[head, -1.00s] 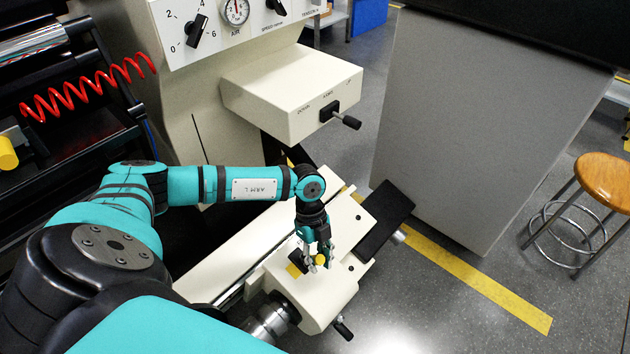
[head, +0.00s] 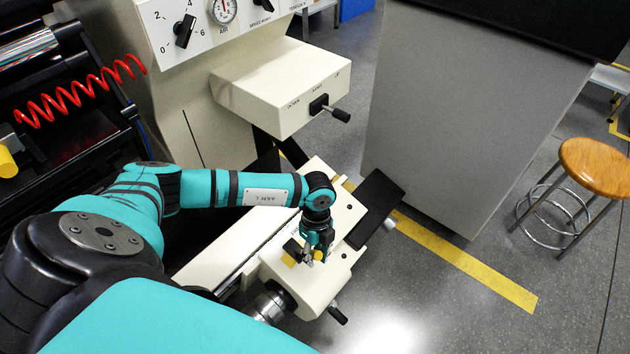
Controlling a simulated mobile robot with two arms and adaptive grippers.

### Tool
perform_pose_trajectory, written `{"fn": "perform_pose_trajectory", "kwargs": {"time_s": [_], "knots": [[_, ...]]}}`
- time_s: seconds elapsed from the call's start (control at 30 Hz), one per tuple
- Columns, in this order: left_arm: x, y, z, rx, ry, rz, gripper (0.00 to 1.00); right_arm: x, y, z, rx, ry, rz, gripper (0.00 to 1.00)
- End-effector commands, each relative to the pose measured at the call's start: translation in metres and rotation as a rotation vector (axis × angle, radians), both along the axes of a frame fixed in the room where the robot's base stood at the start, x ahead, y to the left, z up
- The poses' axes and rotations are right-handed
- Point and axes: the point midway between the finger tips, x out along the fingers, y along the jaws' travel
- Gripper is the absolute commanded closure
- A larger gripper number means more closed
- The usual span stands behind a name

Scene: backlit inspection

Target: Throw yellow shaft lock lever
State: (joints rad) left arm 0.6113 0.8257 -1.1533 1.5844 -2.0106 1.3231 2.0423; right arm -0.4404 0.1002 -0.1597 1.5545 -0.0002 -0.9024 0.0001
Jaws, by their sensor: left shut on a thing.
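My left gripper (head: 311,256) points down over the cream machine housing (head: 296,287) at the lower centre. It is shut on the yellow shaft lock lever (head: 319,255), whose yellow end shows at the fingertips. Another small yellow patch (head: 288,261) shows just left of the fingers. The fingers hide most of the lever, so its exact angle cannot be told. My right gripper is not in view.
A cream box with a black-handled lever (head: 330,107) juts out above. A control panel with a dial (head: 222,10) and knobs stands behind. A black pad (head: 375,208) lies right of the housing. A grey cabinet (head: 460,110) and stool (head: 597,166) stand right.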

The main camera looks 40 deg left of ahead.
Motion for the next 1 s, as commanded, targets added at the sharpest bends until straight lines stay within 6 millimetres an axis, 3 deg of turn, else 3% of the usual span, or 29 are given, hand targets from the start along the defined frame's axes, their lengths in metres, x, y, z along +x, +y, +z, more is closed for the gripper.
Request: {"fn": "perform_pose_trajectory", "kwargs": {"time_s": [0.1,0.13,0.33,0.67,0.77,1.0], "knots": [[-0.005,0.002,-0.003,0.006,0.015,0.000,1.00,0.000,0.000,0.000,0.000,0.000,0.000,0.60],[-0.005,0.002,-0.003,0.006,0.015,0.000,0.79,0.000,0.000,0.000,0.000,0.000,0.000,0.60],[-0.003,0.001,-0.002,0.003,0.010,0.001,0.52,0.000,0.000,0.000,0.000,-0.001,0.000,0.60],[0.000,0.000,0.003,0.001,0.003,0.000,0.52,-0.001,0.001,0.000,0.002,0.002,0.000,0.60],[0.002,0.002,0.014,-0.001,0.001,0.001,0.52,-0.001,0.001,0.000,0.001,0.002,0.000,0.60],[0.011,0.007,0.064,0.001,-0.001,0.000,0.52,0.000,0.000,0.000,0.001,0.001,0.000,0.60]]}}
